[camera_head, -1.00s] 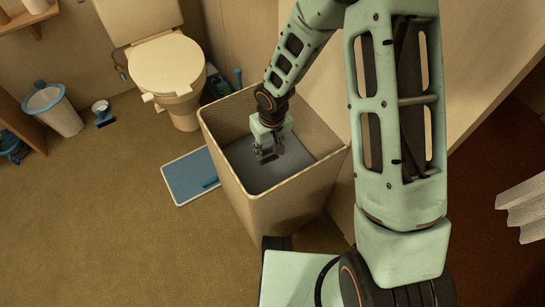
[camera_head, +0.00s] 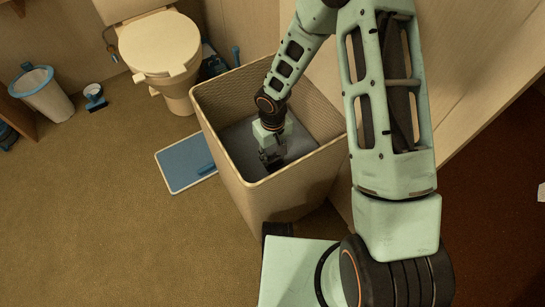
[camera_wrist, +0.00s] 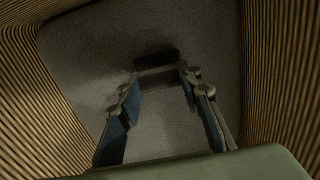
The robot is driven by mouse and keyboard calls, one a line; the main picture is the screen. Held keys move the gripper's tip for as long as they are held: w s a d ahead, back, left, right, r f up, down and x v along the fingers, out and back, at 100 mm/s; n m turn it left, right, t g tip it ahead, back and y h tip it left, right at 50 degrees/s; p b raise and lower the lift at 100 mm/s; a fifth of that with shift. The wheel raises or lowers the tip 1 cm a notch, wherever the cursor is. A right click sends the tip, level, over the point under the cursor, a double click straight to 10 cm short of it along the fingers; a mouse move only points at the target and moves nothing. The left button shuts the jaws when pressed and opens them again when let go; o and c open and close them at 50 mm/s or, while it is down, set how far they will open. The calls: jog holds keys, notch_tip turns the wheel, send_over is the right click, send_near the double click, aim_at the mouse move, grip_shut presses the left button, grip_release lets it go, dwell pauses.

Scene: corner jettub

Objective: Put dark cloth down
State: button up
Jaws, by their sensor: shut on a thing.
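My gripper (camera_head: 272,158) reaches down inside a tall wicker hamper (camera_head: 225,163), below its rim. In the wrist view its two fingers (camera_wrist: 158,76) point toward the hamper's grey bottom (camera_wrist: 85,65). A small dark piece, which I take as the dark cloth (camera_wrist: 157,60), lies across between the fingertips, and the gripper is shut on it. The light is dim there, so its edges and whether it touches the bottom cannot be told. In the head view the cloth cannot be made out apart from the dark fingers.
The hamper's ribbed walls (camera_wrist: 276,70) surround my gripper closely. A toilet (camera_head: 160,45) stands behind the hamper. A blue mat or tray (camera_head: 186,165) lies on the floor to its left. A white bin (camera_head: 45,92) stands further left. The floor at front left is clear.

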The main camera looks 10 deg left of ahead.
aim_at(273, 155)
jog(key=shift+f, duration=0.55)
jog(key=shift+r, duration=0.1)
jog(key=shift+c, duration=0.4)
jog(key=o, duration=1.1)
notch_tip(273, 155, up, 12)
jog(key=p, duration=0.4)
